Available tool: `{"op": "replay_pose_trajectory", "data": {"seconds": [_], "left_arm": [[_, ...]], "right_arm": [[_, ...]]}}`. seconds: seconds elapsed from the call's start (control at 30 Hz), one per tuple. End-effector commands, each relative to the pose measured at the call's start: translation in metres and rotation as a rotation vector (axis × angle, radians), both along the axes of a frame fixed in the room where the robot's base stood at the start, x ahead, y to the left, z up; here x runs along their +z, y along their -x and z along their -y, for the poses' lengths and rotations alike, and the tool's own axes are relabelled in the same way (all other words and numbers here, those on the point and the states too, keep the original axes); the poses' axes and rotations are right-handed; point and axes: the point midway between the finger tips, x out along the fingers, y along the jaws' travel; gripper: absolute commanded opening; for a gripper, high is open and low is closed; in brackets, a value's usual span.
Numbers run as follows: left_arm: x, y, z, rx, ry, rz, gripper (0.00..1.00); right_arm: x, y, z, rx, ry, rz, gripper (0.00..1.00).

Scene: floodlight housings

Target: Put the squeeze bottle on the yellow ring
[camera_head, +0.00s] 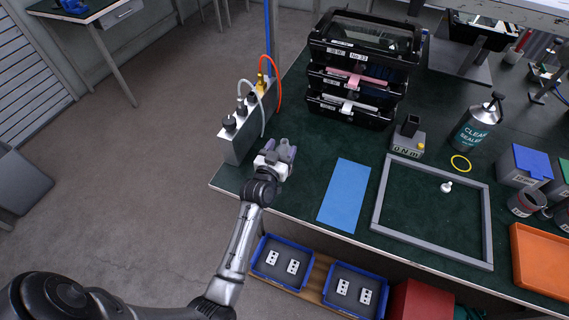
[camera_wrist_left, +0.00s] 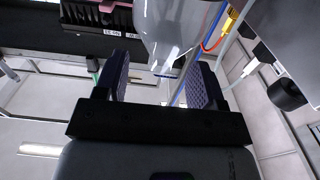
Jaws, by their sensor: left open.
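A pale, glossy, tapering object (camera_wrist_left: 168,28), apparently the squeeze bottle, shows in the left wrist view, between and beyond my fingertips. Its narrow end points down in that picture. My left gripper (camera_head: 281,149) is open at the left end of the green table, and its fingers also show in the wrist view (camera_wrist_left: 160,82). I cannot tell whether the fingers touch the bottle. In the head view the bottle is hard to make out at the gripper. The yellow ring (camera_head: 460,163) lies flat and empty on the right part of the table. My right gripper is not in view.
A grey socket box (camera_head: 240,135) with cables stands left of my gripper. A blue mat (camera_head: 344,195) and a grey frame (camera_head: 381,195) around a small white piece (camera_head: 446,187) lie toward the ring. A sealer can (camera_head: 474,130) stands beside the ring.

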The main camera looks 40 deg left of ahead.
Motion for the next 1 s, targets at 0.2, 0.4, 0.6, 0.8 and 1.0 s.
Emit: {"op": "replay_pose_trajectory", "data": {"seconds": [0.2,0.4,0.6,0.8,1.0], "left_arm": [[0.002,-0.028,-0.010,0.000,0.000,0.001,0.63],[0.003,-0.040,-0.014,0.001,0.000,0.000,0.63],[0.003,-0.041,-0.014,0.000,0.000,0.000,0.63],[0.003,-0.041,-0.014,0.000,0.000,0.000,0.49],[0.003,-0.041,-0.014,0.000,0.000,0.000,0.30]], "right_arm": [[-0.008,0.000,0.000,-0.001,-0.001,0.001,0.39],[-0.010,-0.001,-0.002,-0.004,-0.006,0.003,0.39],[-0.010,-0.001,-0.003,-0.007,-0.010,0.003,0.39],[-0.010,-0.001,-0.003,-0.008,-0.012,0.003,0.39],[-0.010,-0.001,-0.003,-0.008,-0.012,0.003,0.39]]}}
